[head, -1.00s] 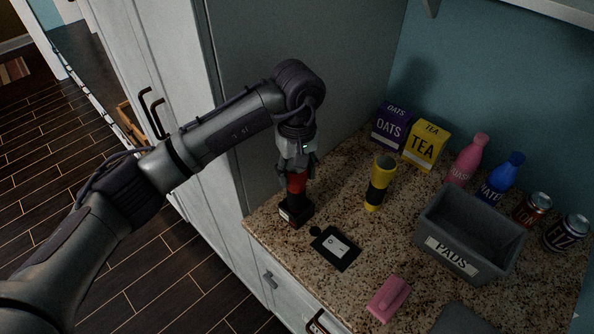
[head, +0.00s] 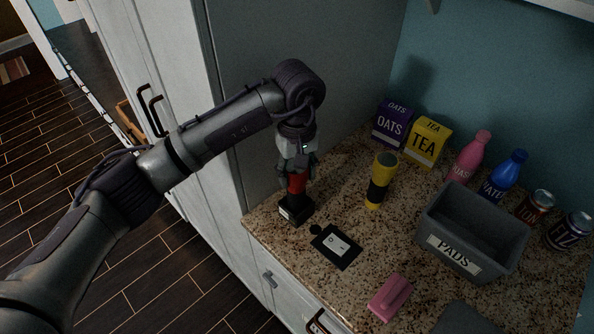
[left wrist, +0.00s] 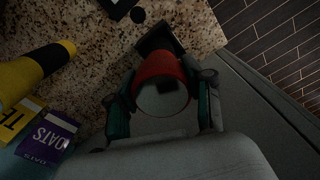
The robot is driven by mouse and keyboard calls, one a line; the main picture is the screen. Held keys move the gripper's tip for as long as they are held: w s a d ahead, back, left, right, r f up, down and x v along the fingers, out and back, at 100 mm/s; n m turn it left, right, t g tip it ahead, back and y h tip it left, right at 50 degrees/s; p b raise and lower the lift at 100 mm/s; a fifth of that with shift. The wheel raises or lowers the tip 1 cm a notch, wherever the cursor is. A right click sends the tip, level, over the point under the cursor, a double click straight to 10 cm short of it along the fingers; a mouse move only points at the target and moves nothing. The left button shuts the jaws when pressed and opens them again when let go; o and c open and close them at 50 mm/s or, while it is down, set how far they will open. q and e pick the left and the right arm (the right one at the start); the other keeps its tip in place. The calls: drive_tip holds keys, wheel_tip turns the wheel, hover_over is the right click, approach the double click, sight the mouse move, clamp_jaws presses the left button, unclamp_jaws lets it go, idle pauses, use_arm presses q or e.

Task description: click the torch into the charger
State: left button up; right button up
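The red torch (head: 297,183) is upright between the fingers of my left gripper (head: 298,174), over the black charger (head: 295,209) with a pale label at the counter's left edge. In the left wrist view the round end of the red torch (left wrist: 161,97) faces me. The left gripper's fingers (left wrist: 161,92) lie along both its sides and look shut on it. The charger (left wrist: 156,42) shows just beyond. The torch's lower end meets the charger; whether it is fully seated I cannot tell. My right gripper is not in view.
A yellow and black torch (head: 379,181) stands to the right. A black card-like mat (head: 336,246) and a pink block (head: 390,297) lie in front. A grey PADS bin (head: 468,246), bottles, cans and OATS (head: 392,124) and TEA (head: 427,143) boxes stand farther right and back. A tall cabinet side rises behind my arm.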

use_arm(q)
drive_tip(key=o, duration=0.5)
drive_tip(key=shift+r, duration=0.1)
wheel_tip(320, 180, up, 12)
